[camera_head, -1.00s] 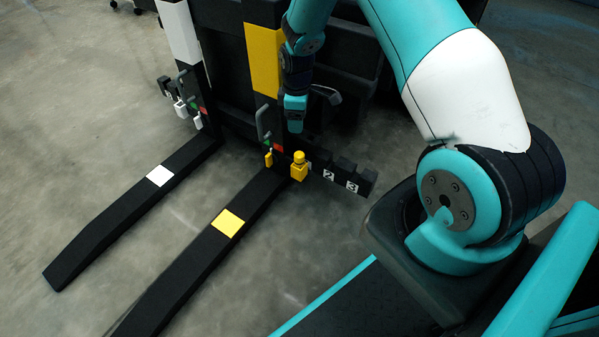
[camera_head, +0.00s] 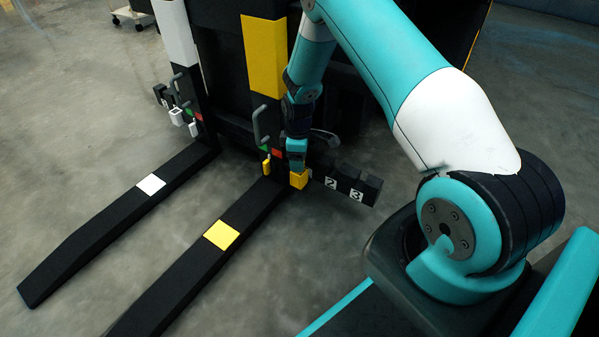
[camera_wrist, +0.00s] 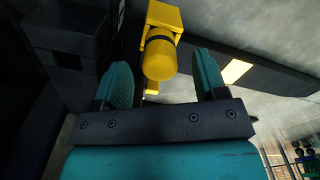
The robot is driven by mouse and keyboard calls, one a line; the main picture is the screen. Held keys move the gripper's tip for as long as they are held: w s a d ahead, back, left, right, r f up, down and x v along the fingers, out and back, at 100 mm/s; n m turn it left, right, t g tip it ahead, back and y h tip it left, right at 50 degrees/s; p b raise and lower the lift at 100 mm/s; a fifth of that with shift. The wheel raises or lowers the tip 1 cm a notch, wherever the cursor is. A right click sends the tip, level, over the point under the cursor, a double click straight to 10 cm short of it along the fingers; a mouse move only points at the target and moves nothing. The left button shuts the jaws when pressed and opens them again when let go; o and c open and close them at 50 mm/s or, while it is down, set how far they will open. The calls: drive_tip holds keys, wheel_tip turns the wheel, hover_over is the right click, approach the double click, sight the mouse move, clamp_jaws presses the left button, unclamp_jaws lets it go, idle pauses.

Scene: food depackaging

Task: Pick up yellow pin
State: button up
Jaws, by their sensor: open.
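The yellow pin (camera_wrist: 161,53) shows in the wrist view, with a rounded end towards me, a dark band and a square yellow block behind it. My gripper (camera_wrist: 162,82) is open, with one teal finger on each side of the pin's near end. Whether the fingers touch it I cannot tell. In the head view my gripper (camera_head: 297,158) is right above the yellow pin (camera_head: 299,180), whose upper part is hidden behind the gripper. The pin sits at the left end of the black numbered holder (camera_head: 371,190).
A grey handle (camera_head: 259,127) with a small yellow tag (camera_head: 266,166) stands just left of the pin. The black fork with a yellow patch (camera_head: 221,235) runs towards the front. White pins (camera_head: 176,117) are at the left post. The floor between the forks is clear.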

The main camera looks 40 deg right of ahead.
wheel_tip(320, 180, down, 4)
drive_tip(key=shift+r+b, duration=0.15)
drive_tip(key=shift+b, duration=0.8)
drive_tip(key=shift+r, duration=0.15)
drive_tip(key=c, duration=1.2)
drive_tip(key=shift+o, duration=0.2)
wheel_tip(320, 180, up, 10)
drive_tip(key=p, duration=0.6)
drive_tip(key=shift+r, duration=0.1)
drive_tip(key=shift+r+p, duration=0.4)
drive_tip(key=shift+p, duration=0.4)
